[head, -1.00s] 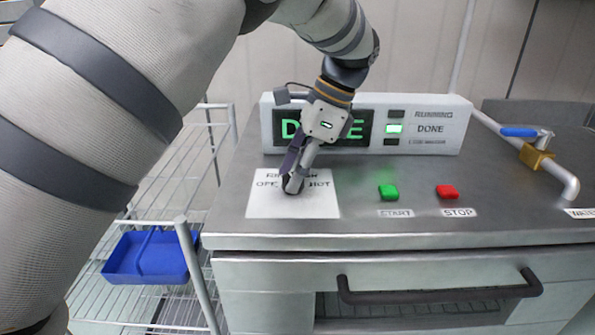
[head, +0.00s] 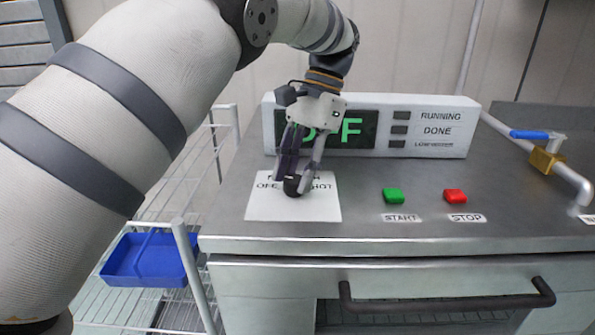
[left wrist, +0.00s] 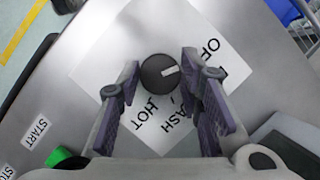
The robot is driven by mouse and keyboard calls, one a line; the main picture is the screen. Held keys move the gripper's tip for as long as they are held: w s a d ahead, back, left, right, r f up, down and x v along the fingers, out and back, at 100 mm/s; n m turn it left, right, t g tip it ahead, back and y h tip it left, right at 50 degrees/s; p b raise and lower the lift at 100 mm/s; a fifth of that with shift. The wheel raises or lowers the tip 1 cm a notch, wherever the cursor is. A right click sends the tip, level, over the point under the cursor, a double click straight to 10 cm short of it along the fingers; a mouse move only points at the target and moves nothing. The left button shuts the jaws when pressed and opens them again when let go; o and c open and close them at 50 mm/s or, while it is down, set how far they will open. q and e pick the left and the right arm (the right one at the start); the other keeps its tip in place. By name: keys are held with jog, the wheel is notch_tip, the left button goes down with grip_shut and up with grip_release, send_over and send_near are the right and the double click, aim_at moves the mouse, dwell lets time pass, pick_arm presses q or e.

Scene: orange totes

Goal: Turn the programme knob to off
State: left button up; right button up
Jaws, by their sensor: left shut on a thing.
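The programme knob (left wrist: 152,77) is round and black with a white mark. It stands on a white label sheet (head: 260,210) printed with OFF, HOT and a partly covered word. In the left wrist view the mark points toward OFF. My left gripper (head: 296,188) reaches down from above and is shut on the knob, with a finger on each side; it also shows in the left wrist view (left wrist: 160,68). The display (head: 355,130) shows green letters ending in F, the first ones partly hidden by my gripper. My right gripper is in neither view.
A green START button (head: 393,195) and a red STOP button (head: 455,196) sit right of the label sheet. A pipe with a blue-handled valve (head: 530,134) runs along the right. A wire rack with a blue tray (head: 150,262) stands left.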

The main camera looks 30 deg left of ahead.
pick_arm(q)
jog(key=shift+f, duration=0.1)
dwell(0.3)
jog(key=o, duration=1.1)
